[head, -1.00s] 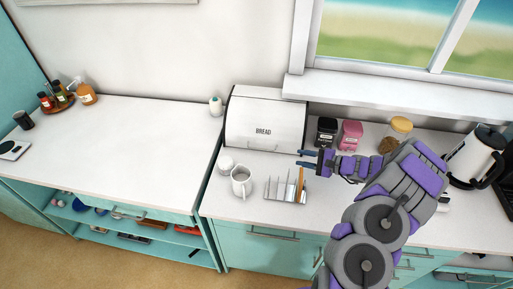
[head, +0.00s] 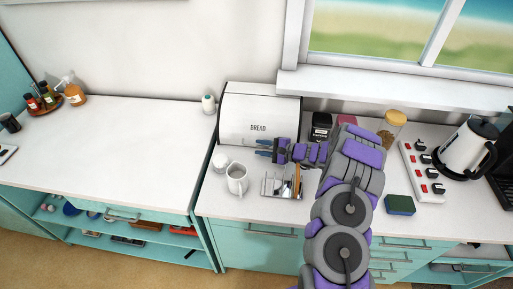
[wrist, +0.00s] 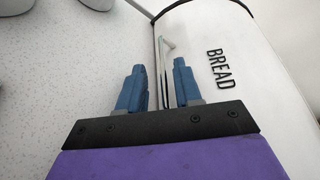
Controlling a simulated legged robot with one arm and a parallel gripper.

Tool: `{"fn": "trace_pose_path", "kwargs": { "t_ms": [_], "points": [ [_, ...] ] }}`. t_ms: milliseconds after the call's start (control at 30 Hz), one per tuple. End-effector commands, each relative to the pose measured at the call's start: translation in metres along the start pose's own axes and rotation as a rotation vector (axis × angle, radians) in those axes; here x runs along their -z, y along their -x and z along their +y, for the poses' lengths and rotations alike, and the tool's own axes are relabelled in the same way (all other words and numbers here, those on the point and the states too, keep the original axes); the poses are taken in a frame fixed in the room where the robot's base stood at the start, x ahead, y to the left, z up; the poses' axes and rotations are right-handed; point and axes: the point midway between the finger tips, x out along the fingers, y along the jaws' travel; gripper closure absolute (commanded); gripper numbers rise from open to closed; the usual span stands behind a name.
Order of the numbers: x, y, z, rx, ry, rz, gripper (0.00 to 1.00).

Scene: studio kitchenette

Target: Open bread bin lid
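The white bread bin (head: 250,105) stands on the counter against the wall, with its lid closed and "BREAD" on the front. My gripper (head: 264,148) is at the lower front of the lid, below the lettering. In the wrist view, its two blue fingers (wrist: 160,86) are apart. A thin metal handle (wrist: 165,65) on the lid shows between them in the picture; I cannot tell whether the fingers touch it. The bin's white front (wrist: 262,100) fills the right of that view.
A white mug (head: 237,180) and a toast rack (head: 280,186) stand in front of the bin. Dark canister (head: 321,127), pasta jar (head: 391,126), power strip (head: 421,172), sponge (head: 400,205) and kettle (head: 464,150) are to the right. The left counter (head: 120,140) is largely clear.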

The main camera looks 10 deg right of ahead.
Motion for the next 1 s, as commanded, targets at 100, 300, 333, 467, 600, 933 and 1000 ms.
{"fn": "trace_pose_path", "kwargs": {
  "t_ms": [100, 300, 333, 467, 600, 933, 1000],
  "points": [
    [0.002, -0.012, 0.000, 0.001, -0.001, -0.001, 0.66],
    [0.000, -0.025, 0.000, 0.001, 0.000, 0.003, 0.66],
    [0.000, -0.026, -0.001, 0.001, 0.000, 0.003, 0.66],
    [-0.002, -0.030, 0.000, -0.002, 0.002, 0.004, 0.66],
    [-0.002, -0.030, 0.000, -0.003, 0.002, 0.004, 0.70],
    [0.001, -0.024, -0.001, 0.002, -0.002, 0.001, 1.00],
    [0.001, -0.024, 0.000, 0.002, -0.002, 0.002, 1.00]
  ]
}}
